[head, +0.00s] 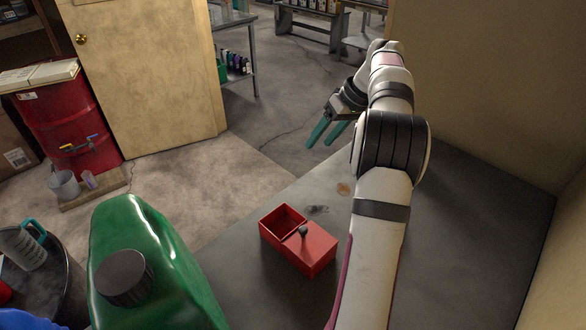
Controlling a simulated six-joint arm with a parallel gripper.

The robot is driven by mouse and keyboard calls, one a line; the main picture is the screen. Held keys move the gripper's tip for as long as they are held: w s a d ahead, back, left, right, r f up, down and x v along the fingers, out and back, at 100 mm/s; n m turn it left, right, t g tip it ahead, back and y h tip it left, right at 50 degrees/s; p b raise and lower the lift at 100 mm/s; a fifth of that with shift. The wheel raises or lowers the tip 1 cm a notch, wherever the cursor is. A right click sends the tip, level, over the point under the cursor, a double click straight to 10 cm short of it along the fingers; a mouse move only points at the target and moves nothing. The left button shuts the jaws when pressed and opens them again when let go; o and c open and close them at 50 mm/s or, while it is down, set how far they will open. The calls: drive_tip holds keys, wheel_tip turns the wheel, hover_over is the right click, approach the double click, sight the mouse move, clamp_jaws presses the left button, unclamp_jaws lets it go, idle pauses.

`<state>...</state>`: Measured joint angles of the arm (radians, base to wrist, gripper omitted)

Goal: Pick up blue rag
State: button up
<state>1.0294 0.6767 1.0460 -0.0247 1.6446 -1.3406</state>
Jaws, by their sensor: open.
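A bright blue thing (30,319), likely the blue rag, shows at the bottom left corner. Most of it is cut off by the picture's edge, and it is at the near side of a dark round drum top (66,290). My gripper (321,143) has two teal fingers, apart and with nothing between them. It hangs past the far edge of the grey table, far up and to the right of the blue thing.
A large green jug (160,255) with a black cap stands between the drum top and a red box (310,250) on the grey table (450,230). A grey jug (25,248) with a teal handle stands on the drum top. A red drum (65,120) stands farther back.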

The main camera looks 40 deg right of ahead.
drive_tip(key=s+d+f+n+h, duration=0.1)
drive_tip(key=s+d+f+n, duration=0.1)
drive_tip(key=s+d+f, duration=0.55)
drive_tip(key=s+d+f+n+h, duration=0.1)
drive_tip(key=s+d+f, duration=0.3)
drive_tip(key=s+d, duration=0.6)
drive_tip(key=shift+g, duration=0.3)
drive_tip(key=x, duration=0.4)
drive_tip(key=s+a+x, duration=0.1)
drive_tip(key=x, duration=0.4)
drive_tip(key=s+a+x, duration=0.1)
drive_tip(key=x, duration=0.4)
drive_tip(key=shift+w+f, duration=0.1)
drive_tip(key=shift+f, duration=0.3)
clamp_jaws()
